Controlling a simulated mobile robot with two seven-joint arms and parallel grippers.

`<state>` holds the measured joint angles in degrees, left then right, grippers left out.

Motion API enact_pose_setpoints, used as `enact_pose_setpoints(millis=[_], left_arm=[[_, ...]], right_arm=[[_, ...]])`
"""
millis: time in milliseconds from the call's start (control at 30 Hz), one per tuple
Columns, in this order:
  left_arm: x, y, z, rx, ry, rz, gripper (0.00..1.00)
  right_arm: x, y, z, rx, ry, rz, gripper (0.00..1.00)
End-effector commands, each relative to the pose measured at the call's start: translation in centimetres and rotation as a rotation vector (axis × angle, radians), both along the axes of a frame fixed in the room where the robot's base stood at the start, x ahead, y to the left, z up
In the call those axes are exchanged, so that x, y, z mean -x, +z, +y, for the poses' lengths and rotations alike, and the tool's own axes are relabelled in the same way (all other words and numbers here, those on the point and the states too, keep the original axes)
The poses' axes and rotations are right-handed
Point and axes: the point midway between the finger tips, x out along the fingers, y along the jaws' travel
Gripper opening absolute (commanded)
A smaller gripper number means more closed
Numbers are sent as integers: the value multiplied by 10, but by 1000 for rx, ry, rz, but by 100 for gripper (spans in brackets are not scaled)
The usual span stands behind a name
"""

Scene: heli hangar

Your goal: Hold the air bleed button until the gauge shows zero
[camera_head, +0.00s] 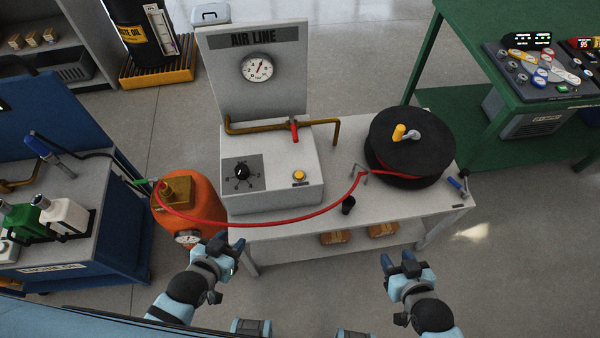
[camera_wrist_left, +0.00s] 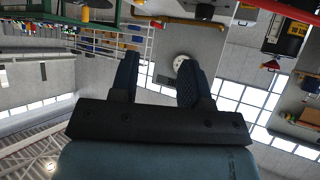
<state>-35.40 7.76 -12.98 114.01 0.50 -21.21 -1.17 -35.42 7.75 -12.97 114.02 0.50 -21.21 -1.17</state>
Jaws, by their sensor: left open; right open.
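The air line unit (camera_head: 272,170) stands on a light table, with an upright panel labelled AIR LINE. Its round white gauge (camera_head: 257,67) has a needle off to one side; the exact reading is too small to tell. A yellow button (camera_head: 299,175) sits on the right of the unit's top, with nothing touching it. A black knob (camera_head: 241,172) is on a dark plate to its left. My left gripper (camera_head: 232,246) is open and empty in front of the table; its fingers also show in the left wrist view (camera_wrist_left: 157,82). My right gripper (camera_head: 405,262) is open and empty, apart from the table.
A red-handled valve (camera_head: 294,131) sits on the brass pipe. A red hose (camera_head: 285,222) runs from the orange tank (camera_head: 186,203) to the black reel (camera_head: 409,146), along the table's front. A black cup (camera_head: 348,205) stands near the edge. A blue cabinet (camera_head: 75,245) is at left.

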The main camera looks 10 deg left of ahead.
Motion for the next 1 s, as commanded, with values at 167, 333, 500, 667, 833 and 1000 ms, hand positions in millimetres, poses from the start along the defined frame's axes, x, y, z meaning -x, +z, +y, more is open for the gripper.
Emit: enact_pose_setpoints(millis=[167, 333, 500, 667, 833, 1000], left_arm=[[0, 0, 0, 0, 0, 0, 36], [0, 0, 0, 0, 0, 0, 0], [0, 0, 0, 0, 0, 0, 0], [0, 0, 0, 0, 0, 1, 0], [0, 0, 0, 0, 0, 1, 0], [0, 0, 0, 0, -1, 1, 0]], right_arm=[[0, 0, 0, 0, 0, 0, 45], [0, 0, 0, 0, 0, 1, 45], [0, 0, 0, 0, 1, 1, 45], [0, 0, 0, 0, 1, 1, 45], [0, 0, 0, 0, 1, 1, 45], [0, 0, 0, 0, 1, 1, 45]])
